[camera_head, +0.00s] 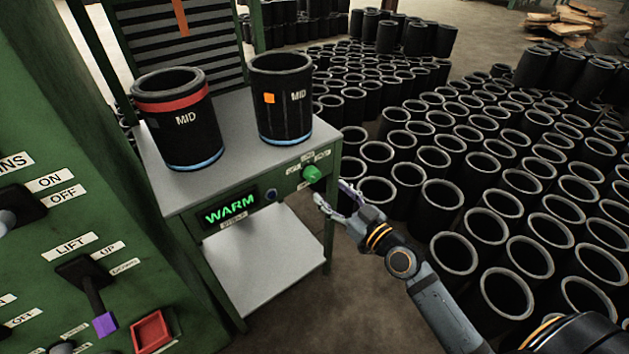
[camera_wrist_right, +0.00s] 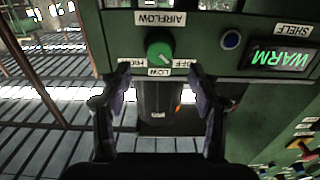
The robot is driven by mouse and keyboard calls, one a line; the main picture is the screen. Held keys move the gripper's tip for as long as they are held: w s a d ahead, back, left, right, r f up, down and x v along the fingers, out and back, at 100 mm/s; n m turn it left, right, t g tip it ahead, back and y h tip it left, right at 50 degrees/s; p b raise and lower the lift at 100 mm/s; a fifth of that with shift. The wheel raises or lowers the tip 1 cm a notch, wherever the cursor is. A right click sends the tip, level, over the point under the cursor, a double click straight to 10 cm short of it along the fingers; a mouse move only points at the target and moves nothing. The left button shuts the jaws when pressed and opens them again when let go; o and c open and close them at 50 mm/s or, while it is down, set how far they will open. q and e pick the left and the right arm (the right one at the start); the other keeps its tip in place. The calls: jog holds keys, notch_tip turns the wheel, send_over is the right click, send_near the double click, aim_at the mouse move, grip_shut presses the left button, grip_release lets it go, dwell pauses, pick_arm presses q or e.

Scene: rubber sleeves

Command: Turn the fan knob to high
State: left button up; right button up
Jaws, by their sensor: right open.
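The green fan knob (camera_head: 311,173) is on the front panel of the grey-topped cart, at its right end. In the right wrist view the knob (camera_wrist_right: 160,48) appears upside down, with AIRFLOW, OFF, LOW and a partly hidden third label around it. I cannot tell surely which label it points to. My right gripper (camera_head: 331,193) is open and empty, just in front of and below the knob, apart from it. In the right wrist view its two fingers (camera_wrist_right: 160,98) are spread, with the knob beyond the gap between them. My left gripper is not in view.
A WARM display (camera_head: 231,207) and a blue button (camera_head: 271,195) sit left of the knob. Two black MID sleeves (camera_head: 180,135) (camera_head: 283,110) stand on the cart top (camera_head: 229,122). Many sleeves crowd the floor at right. A green lever panel (camera_head: 40,240) is at left.

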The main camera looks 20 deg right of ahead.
aim_at(315, 178)
jog(key=x, duration=0.7)
jog(key=shift+w+f, duration=0.1)
jog(key=shift+w, duration=0.1)
jog(key=c, duration=1.2)
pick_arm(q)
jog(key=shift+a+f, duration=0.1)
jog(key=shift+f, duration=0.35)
pick_arm(e)
jog(key=shift+o, duration=0.2)
